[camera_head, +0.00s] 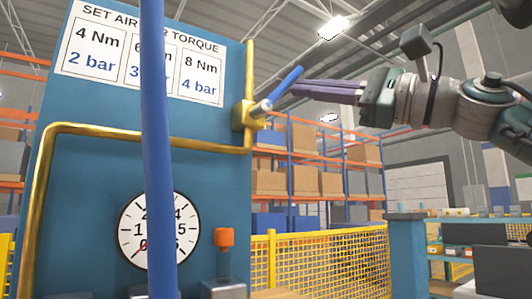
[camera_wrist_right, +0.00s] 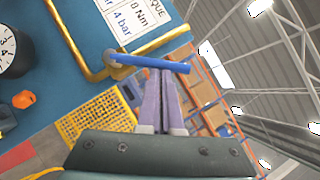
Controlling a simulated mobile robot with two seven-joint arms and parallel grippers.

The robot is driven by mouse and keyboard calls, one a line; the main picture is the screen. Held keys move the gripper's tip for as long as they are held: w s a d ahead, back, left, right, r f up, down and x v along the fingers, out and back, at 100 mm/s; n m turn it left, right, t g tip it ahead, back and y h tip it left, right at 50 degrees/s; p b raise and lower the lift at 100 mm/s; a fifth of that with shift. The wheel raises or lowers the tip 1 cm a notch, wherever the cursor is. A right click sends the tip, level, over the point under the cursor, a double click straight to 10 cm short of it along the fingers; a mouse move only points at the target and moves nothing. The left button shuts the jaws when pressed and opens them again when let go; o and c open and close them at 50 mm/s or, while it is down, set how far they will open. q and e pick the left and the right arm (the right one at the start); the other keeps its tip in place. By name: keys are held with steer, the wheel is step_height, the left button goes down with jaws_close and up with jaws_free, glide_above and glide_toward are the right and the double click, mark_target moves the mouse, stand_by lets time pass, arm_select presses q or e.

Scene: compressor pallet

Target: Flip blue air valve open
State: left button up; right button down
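The blue air valve handle (camera_head: 285,88) sits on a brass valve body (camera_head: 247,115) at the right edge of the blue panel. In the head view it slants up and to the right. In the right wrist view the handle (camera_wrist_right: 155,64) lies across the picture just at my fingertips. My right gripper (camera_head: 302,88) comes in from the right with purple fingers. Its fingers (camera_wrist_right: 161,75) lie side by side, closed together, with the tips at or very near the handle; I cannot tell whether they touch. My left gripper is not in view.
A thick blue hose (camera_head: 158,130) hangs vertically before the panel (camera_head: 85,200). Brass pipe (camera_head: 100,130) runs to the valve. A round dial (camera_head: 130,228), an orange knob (camera_head: 224,238) and a torque sign (camera_head: 85,45) are on the panel. Yellow fencing (camera_head: 330,260) stands behind. Space right of the valve is open.

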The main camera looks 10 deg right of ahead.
steer(key=shift+s+a+r+n+g, duration=0.1)
steer(key=shift+a+r+n+g, duration=0.25)
steer(key=shift+r+n+g, duration=0.55)
steer(key=shift+s+a+r+n+g+h+p, duration=0.15)
steer(key=shift+a+r+n+g+h+p, duration=0.2)
steer(key=shift+n+p, duration=0.45)
steer(key=shift+s+a+r+n+g+h+p, duration=0.15)
steer(key=shift+a+n+g+h+p, duration=0.25)
steer(key=shift+n, duration=0.75)
steer(key=shift+s+a+r+n+g+h+p, duration=0.15)
steer(key=shift+a+r+n+g+h+p, duration=0.15)
steer(key=shift+a+n+p, duration=0.4)
steer(key=shift+d+f+n, duration=0.1)
steer(key=shift+f+n, duration=0.05)
steer(key=shift+n, duration=0.1)
